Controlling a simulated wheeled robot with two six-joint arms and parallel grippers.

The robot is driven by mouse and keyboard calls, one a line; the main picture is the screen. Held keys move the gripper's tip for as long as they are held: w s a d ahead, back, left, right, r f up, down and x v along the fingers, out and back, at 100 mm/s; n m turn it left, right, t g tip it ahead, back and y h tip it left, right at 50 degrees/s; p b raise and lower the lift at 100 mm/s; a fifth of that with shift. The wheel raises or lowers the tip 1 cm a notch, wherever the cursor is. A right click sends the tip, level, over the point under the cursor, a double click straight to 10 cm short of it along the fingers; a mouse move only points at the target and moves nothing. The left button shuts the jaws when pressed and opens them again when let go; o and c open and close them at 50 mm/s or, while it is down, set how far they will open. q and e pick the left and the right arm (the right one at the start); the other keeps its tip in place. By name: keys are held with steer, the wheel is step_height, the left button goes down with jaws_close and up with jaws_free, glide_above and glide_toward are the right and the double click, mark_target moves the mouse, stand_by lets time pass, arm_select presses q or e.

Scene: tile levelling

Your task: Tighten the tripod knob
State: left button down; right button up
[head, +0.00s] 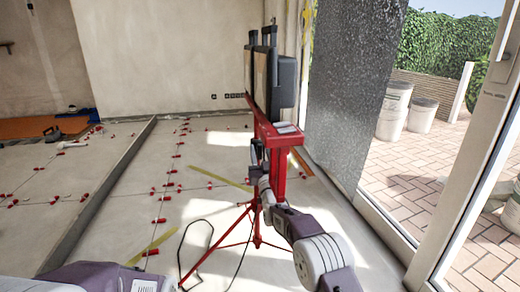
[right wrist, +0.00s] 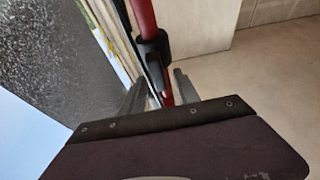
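The red tripod (head: 279,178) stands in the middle of the head view, with splayed thin legs and a dark work light (head: 284,82) on top. My right arm reaches up to its post from the lower right. My right gripper (head: 259,165) is close to the post. In the right wrist view, the fingers of my right gripper (right wrist: 158,90) are apart, one on each side of the red post's line. A black knob or clamp part (right wrist: 152,50) on the post shows just beyond the fingertips; contact cannot be told. My left arm shows at the bottom left; its gripper is out of view.
Red levelling clips (head: 161,221) dot the tiled floor at left. A dark cable (head: 210,232) lies near the tripod legs. A glass door frame (head: 470,160) and a grey speckled panel (head: 350,90) are at right. White buckets (head: 394,110) stand outside.

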jaws_close()
steer(key=shift+m+h, duration=0.3)
steer(key=m+h+p, duration=0.1)
steer(key=m, duration=0.2)
steer(key=shift+m+h+p, duration=0.35)
steer(key=shift+m+h, duration=0.05)
steer(key=m+h+p, duration=0.1)
steer(key=m, duration=0.1)
steer(key=m+h+p, duration=0.1)
steer(key=m, duration=0.2)
steer(key=shift+w+d, duration=0.1)
steer(key=shift+d, duration=0.1)
steer(key=shift+d+f+m+g+h+p, duration=0.15)
steer(key=shift+m+g+h+p, duration=0.5)
steer(key=shift+m+p, duration=1.05)
steer(key=shift+f+m+g+h+p, duration=0.2)
steer(key=shift+m+g+h+p, duration=0.45)
steer(key=shift+m, duration=1.9)
steer(key=shift+d+f+m+g+h+p, duration=0.15)
steer(key=shift+m+g+h+p, duration=0.25)
steer(key=shift+m+g+p, duration=1.25)
steer(key=shift+m+t+b, duration=0.3)
steer(key=shift+m+t, duration=0.35)
steer(key=shift+m, duration=0.05)
